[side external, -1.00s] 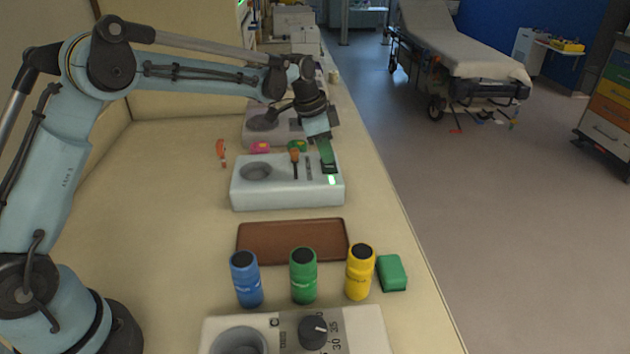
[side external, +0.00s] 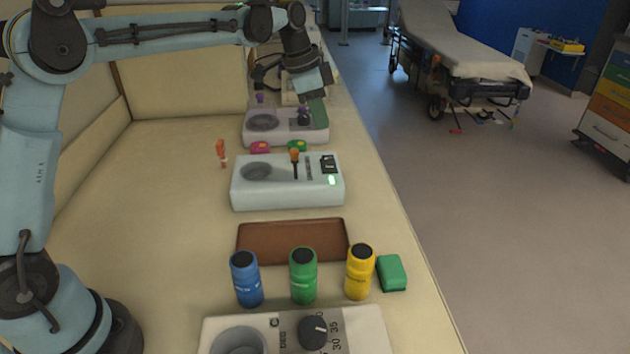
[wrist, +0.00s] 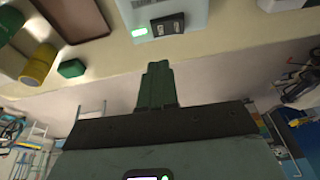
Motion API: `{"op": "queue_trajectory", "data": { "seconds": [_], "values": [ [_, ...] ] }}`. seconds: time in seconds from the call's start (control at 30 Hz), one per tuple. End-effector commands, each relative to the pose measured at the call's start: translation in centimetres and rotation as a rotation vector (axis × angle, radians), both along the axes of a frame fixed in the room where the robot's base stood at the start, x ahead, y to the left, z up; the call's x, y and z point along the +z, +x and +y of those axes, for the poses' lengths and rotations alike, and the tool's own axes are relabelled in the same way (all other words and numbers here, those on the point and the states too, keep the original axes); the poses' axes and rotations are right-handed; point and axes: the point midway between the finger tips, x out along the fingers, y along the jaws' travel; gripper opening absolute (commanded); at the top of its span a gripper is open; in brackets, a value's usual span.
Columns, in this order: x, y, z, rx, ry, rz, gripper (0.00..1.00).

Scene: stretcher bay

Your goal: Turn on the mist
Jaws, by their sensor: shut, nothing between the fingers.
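The middle white unit (side external: 287,195) on the counter has a round dark recess, an orange-tipped lever (side external: 295,160) and a black rocker switch (side external: 328,163). A green lamp (side external: 331,181) beside the switch is lit. The wrist view also shows the switch (wrist: 167,24) and the lit lamp (wrist: 139,32). I cannot read a mist label, and no mist is visible. My gripper (side external: 319,113) has green fingers, shut and empty, raised above and behind this unit, apart from the switch. The fingers also show in the wrist view (wrist: 156,88).
A second unit (side external: 315,137) stands behind; a dial unit (side external: 370,330) stands in front. A brown tray (side external: 292,259), blue (side external: 246,280), green (side external: 303,278) and yellow (side external: 359,273) bottles and a green block (side external: 392,273) lie between. The counter's left is mostly clear.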

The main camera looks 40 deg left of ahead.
Motion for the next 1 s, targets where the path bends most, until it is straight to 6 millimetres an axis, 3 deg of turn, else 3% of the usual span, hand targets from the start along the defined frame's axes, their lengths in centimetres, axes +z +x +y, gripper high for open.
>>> {"op": "queue_trajectory", "data": {
  "seconds": [0.1, 0.3, 0.77, 0.87, 1.0],
  "values": [
    [1.9, -0.8, 0.1, 0.000, 0.000, 0.000, 0.00],
    [3.6, -1.4, 0.1, 0.000, 0.000, 0.000, 0.00],
    [3.9, -1.8, 0.1, 0.009, 0.000, -0.002, 0.00],
    [4.2, -2.7, 0.1, 0.043, 0.000, -0.012, 0.00],
    [4.8, -5.3, 0.2, 0.141, -0.007, -0.042, 0.00]
  ]
}}
